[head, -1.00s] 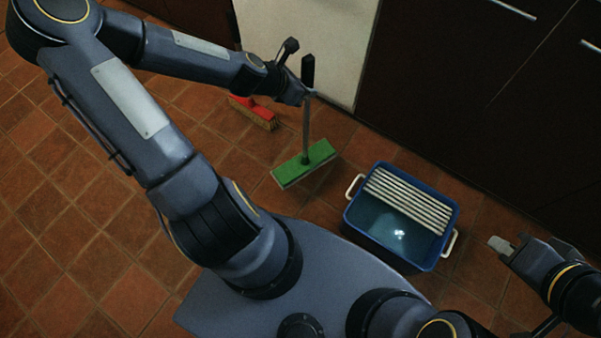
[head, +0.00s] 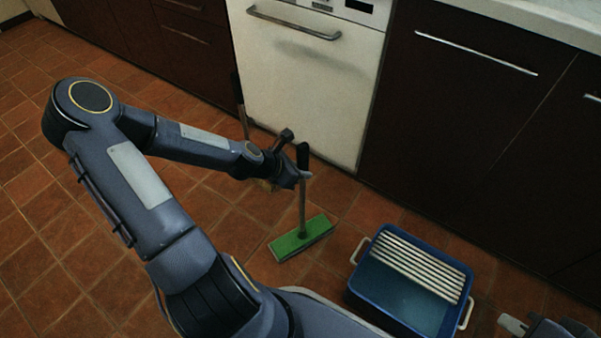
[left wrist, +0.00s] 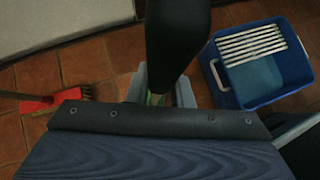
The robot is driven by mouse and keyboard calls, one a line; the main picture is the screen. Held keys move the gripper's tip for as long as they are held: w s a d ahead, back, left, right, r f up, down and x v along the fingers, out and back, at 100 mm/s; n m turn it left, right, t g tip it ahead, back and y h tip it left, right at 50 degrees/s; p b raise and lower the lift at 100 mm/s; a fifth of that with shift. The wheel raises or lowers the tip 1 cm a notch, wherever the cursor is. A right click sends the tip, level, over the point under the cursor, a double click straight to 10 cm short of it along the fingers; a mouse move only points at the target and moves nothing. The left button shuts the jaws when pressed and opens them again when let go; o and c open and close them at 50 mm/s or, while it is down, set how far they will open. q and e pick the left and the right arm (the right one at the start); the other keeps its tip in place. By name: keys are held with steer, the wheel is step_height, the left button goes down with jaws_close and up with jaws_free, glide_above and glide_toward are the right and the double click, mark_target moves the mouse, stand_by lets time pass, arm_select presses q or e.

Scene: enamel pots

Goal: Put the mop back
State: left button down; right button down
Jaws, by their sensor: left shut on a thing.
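The mop has a green flat head (head: 300,238), a grey pole and a black grip end (head: 303,155). My left gripper (head: 301,176) is shut on the pole just below the black grip. The pole is nearly upright, and I cannot tell whether the head touches the floor. In the left wrist view the black grip (left wrist: 178,35) rises between my left fingers (left wrist: 160,98) and hides most of the mop. The blue bucket (head: 400,305) with white slats stands right of the mop. My right gripper (head: 530,326) is partly cut off at the lower right.
A red broom head (left wrist: 45,104) lies left of the mop in the left wrist view; its handle (head: 240,105) stands behind my left arm.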

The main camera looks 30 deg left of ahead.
arm_select(q)
steer(key=shift+r, duration=0.1)
steer(key=c, duration=1.3)
jaws_free()
